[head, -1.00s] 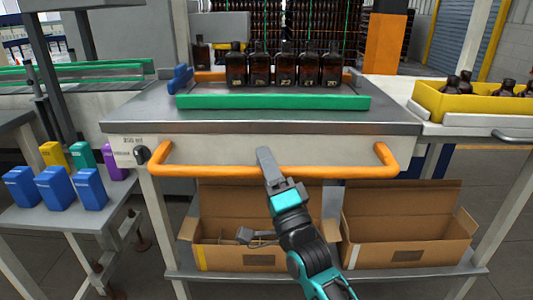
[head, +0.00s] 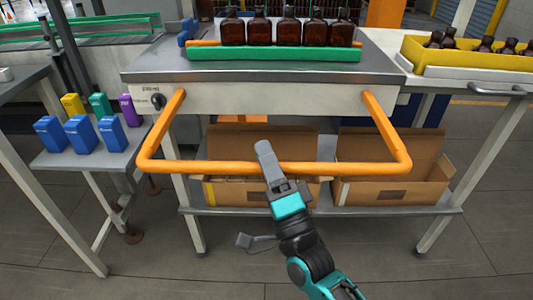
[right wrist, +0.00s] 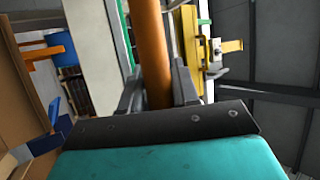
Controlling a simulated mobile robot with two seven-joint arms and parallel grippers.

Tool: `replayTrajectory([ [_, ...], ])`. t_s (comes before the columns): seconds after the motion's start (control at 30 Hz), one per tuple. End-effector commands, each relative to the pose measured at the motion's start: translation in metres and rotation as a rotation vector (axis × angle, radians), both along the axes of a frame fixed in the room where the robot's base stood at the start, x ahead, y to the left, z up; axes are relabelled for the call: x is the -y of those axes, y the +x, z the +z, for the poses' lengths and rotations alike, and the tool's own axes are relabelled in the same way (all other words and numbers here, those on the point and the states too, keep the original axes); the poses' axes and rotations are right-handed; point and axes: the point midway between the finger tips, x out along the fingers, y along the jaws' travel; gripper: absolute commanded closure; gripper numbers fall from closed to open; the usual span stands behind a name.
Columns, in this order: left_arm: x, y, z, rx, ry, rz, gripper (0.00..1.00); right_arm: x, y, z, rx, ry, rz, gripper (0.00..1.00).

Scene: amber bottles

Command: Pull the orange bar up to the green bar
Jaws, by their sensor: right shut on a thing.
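The long orange handle bar (head: 350,169) sticks out from the front of the grey table as a wide U. My right gripper (head: 265,150) is shut on its front stretch, near the middle. In the right wrist view the orange bar (right wrist: 150,40) passes between the two fingers (right wrist: 157,92). On the table top, the green bar (head: 275,54) runs along the front of a row of amber bottles (head: 289,30). My left gripper is not in view.
Open cardboard boxes (head: 385,190) stand on the shelf below the handle. Blue, yellow, green and purple containers (head: 80,134) stand on a side table at left. A yellow tray of bottles (head: 455,57) is at right. The floor in front is clear.

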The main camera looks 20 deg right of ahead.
Motion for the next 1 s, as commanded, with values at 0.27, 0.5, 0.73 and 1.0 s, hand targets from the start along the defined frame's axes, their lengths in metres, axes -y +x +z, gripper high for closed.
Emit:
replayTrajectory([
  [0.27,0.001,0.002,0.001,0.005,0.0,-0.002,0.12,-0.001,0.0,-0.002,-0.003,-0.002,0.001,0.65],
  [0.5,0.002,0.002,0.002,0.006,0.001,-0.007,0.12,0.0,0.0,-0.001,-0.002,-0.002,0.001,0.64],
  [0.73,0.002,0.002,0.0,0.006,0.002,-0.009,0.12,0.003,-0.021,-0.015,-0.005,-0.004,0.001,0.64],
  [1.0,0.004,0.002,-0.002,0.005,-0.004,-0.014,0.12,0.009,-0.072,-0.047,-0.009,-0.004,0.002,0.64],
])
